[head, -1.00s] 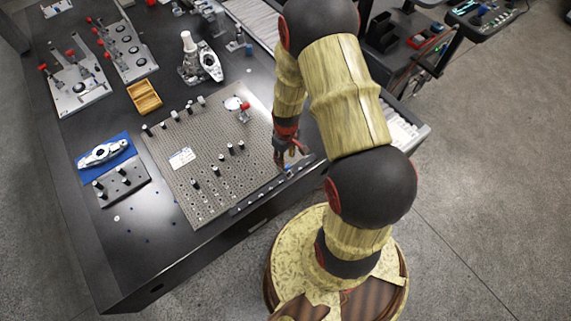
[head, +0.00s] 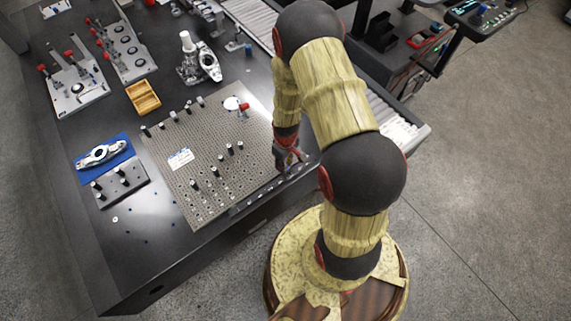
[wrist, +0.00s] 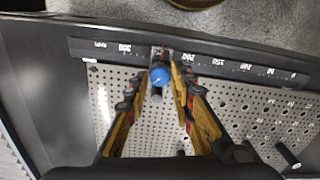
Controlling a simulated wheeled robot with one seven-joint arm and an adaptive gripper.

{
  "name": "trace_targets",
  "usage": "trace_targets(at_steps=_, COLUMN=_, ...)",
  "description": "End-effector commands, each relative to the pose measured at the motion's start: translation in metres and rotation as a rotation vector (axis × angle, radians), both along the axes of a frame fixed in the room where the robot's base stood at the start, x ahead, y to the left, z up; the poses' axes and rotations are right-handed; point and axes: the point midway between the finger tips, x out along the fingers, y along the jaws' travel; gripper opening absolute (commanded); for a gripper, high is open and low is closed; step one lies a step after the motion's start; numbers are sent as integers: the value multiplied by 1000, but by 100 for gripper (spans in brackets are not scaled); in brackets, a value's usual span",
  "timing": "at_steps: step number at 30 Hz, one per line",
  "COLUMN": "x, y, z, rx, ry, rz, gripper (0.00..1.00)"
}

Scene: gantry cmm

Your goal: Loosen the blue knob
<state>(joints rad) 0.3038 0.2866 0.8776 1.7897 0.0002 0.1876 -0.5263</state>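The small blue knob (wrist: 160,76) sits on a ruler-like scale bar (wrist: 110,49) along the edge of the perforated plate (wrist: 240,101), in the upper middle of the wrist view. My gripper (head: 288,163) points down over that edge in the head view and largely hides the knob there. In the wrist view its two yellow-and-black fingers stand on either side of the knob. They look open, with a narrow gap on each side. I cannot tell whether the tips reach down to the knob's height.
Several dark pegs (head: 194,184) stand on the plate, and a red-topped piece (head: 243,107) stands near its far corner. A wooden tray (head: 143,97), a blue mat (head: 90,160) with a metal part, and clamp fixtures lie left. The table's front left is mostly clear.

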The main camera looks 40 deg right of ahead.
Motion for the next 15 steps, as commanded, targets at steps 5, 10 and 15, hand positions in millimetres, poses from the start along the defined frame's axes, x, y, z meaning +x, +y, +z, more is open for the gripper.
trace_targets(at_steps=5, x=0, y=0, z=0, rx=0, ry=0, rz=0, gripper=12)
trace_targets(at_steps=10, x=0, y=0, z=0, rx=0, ry=0, rz=0, gripper=3)
trace_targets(at_steps=15, x=0, y=0, z=0, rx=0, ry=0, rz=0, gripper=0)
